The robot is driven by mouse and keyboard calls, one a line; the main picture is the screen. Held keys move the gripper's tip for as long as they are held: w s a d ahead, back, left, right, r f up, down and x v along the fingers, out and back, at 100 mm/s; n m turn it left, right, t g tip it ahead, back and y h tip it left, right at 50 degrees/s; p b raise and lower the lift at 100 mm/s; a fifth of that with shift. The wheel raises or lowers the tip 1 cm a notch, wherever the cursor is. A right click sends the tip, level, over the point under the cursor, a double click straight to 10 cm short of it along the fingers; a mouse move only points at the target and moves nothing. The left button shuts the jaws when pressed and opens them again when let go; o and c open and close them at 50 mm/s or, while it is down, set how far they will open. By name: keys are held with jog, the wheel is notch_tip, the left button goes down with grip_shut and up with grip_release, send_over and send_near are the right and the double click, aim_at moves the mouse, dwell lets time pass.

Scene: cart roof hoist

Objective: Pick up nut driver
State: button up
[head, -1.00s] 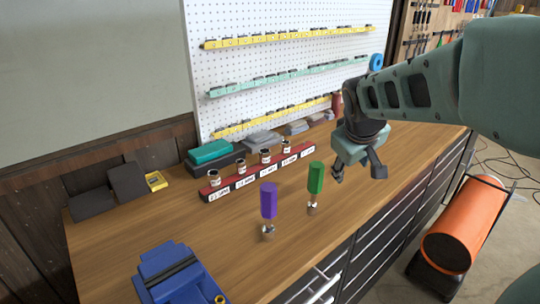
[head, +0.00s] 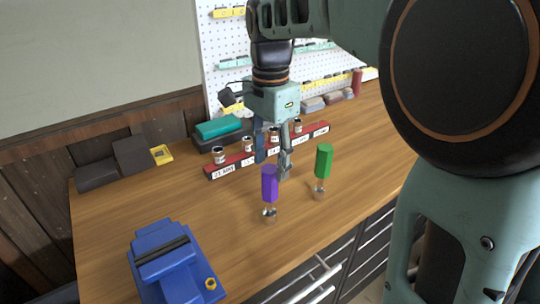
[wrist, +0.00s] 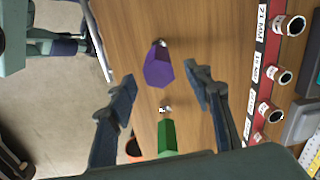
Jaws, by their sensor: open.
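Two nut drivers stand upright on the wooden bench, handles up. One has a purple handle (head: 269,184), the other a green handle (head: 324,161) to its right. My gripper (head: 273,166) is open, empty and pointing down, just behind the purple driver in the head view. In the wrist view the purple handle (wrist: 158,67) lies between and beyond my open fingers (wrist: 160,88). The green handle (wrist: 167,137) shows nearer the gripper's palm, its lower part cut off by the gripper body. No finger visibly touches either driver.
A red rack (head: 238,163) with several labelled sockets runs behind the drivers. A blue vise (head: 165,260) stands at the front left. A teal case (head: 218,128) and dark boxes (head: 131,153) are at the back. The bench (head: 120,205) is clear at left.

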aim_at(270, 196)
jog(key=f, duration=0.5)
jog(key=shift+s+a+f, duration=0.1)
jog(key=shift+a+f, duration=0.1)
jog(key=shift+f, duration=0.05)
notch_tip(270, 196, down, 5)
jog(key=shift+d+f, duration=0.1)
jog(key=shift+d, duration=0.05)
grip_shut()
